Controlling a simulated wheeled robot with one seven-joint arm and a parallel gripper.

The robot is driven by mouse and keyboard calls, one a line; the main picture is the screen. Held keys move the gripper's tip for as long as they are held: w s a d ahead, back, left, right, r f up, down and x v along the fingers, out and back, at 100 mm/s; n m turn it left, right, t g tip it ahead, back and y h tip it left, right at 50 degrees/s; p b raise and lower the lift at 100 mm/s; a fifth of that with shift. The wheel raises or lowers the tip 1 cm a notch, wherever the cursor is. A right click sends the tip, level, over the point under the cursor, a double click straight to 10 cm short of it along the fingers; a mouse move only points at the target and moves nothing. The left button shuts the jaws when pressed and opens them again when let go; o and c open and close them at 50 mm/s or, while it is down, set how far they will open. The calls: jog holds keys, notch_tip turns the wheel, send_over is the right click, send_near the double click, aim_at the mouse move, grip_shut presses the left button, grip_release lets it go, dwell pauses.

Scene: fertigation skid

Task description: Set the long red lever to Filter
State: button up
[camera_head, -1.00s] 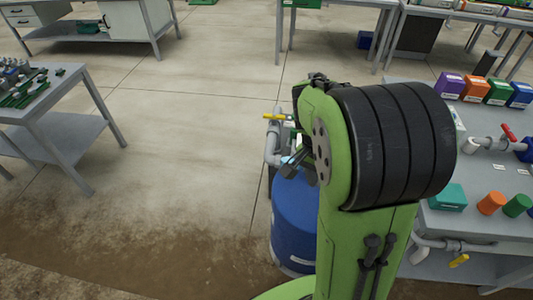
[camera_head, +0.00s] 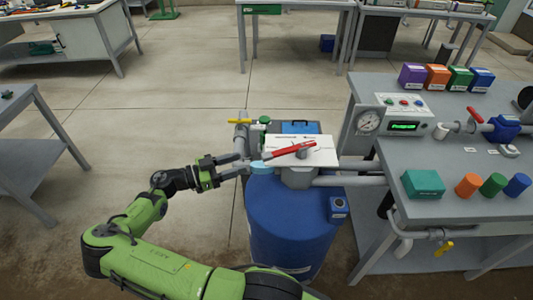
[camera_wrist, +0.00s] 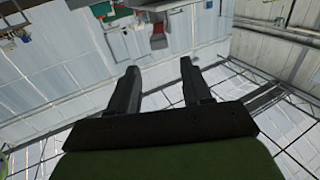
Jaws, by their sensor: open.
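The long red lever (camera_head: 292,149) lies over a white label plate (camera_head: 318,158) on top of the valve above the blue tank (camera_head: 292,215). Its long end points left and slightly down; its right end is near the grey hub. The lettering on the plate is too small to read. My gripper (camera_head: 244,165) is at the left of the valve, left of the lever's long end, with its fingers pointing right. In the wrist view my gripper (camera_wrist: 157,65) shows two spread fingers with nothing between them. The lever cannot be made out clearly there.
A yellow-handled valve (camera_head: 239,121) on a grey pipe stands behind my gripper. At right, a grey bench (camera_head: 425,160) carries a gauge panel (camera_head: 405,115), a red-handled valve (camera_head: 475,115), coloured boxes and caps. Open floor lies left of the tank.

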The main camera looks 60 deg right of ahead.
aim_at(276, 153)
jog(key=b+x, duration=0.1)
jog(key=x, duration=1.2)
jog(key=shift+s+d, duration=0.1)
jog(key=shift+s, duration=0.15)
jog(key=shift+c, duration=0.5)
grip_shut()
